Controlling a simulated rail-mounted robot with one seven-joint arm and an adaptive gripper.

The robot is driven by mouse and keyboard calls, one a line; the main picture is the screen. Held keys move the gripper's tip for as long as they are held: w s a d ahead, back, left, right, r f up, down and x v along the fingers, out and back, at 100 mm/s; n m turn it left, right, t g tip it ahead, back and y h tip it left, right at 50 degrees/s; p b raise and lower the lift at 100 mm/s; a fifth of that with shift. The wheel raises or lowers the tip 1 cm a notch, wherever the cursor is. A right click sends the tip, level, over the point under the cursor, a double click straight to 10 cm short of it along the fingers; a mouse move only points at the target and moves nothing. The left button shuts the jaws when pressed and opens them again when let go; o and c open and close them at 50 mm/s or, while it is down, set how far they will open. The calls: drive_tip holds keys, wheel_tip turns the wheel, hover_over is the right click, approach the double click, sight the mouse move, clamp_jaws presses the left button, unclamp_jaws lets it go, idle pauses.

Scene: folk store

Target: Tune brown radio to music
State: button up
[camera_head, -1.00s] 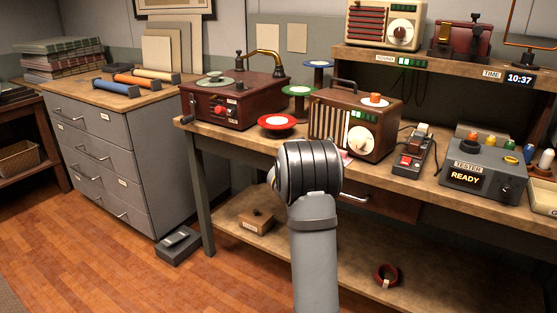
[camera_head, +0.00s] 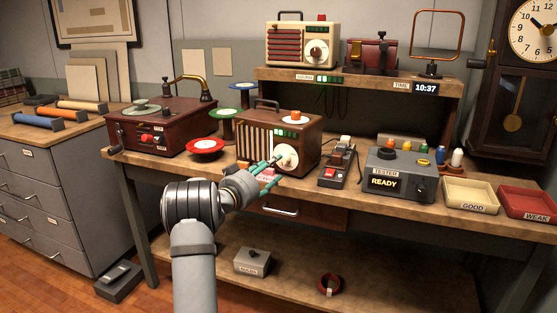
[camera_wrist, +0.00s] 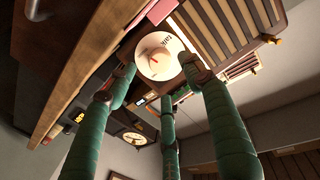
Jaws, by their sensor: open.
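The brown radio (camera_head: 252,148) stands on the workbench, with a slatted speaker front, a green-lit strip, an orange knob on top and a round cream dial (camera_head: 286,155). My gripper (camera_head: 272,170), with green fingers, is open at the radio's lower front, its fingertips close to the dial. In the wrist view the dial (camera_wrist: 158,62) shows a red pointer mark and small lettering. The green fingers (camera_wrist: 163,78) are spread around the dial's edge there. I cannot tell whether they touch it.
A red record player (camera_head: 160,130) and a red disc stand (camera_head: 205,146) are left of the radio. A small device with a red switch (camera_head: 336,165) and the tester (camera_head: 400,180), reading READY, are to its right. A cream radio (camera_head: 302,42) stands on the shelf above.

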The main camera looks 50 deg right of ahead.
sight(280, 161)
drive_tip(key=d+p, duration=0.1)
drive_tip(key=d, duration=0.1)
drive_tip(key=d+p, duration=0.1)
drive_tip(key=d, duration=0.1)
drive_tip(key=d+p, duration=0.1)
drive_tip(key=d, duration=0.1)
drive_tip(key=shift+w+r, duration=0.15)
drive_tip(key=shift+w, duration=0.2)
drive_tip(key=shift+f, duration=0.2)
drive_tip(key=shift+d, duration=0.1)
drive_tip(key=shift+c, duration=1.1)
drive_tip(key=c, duration=0.6)
drive_tip(key=shift+r, duration=0.1)
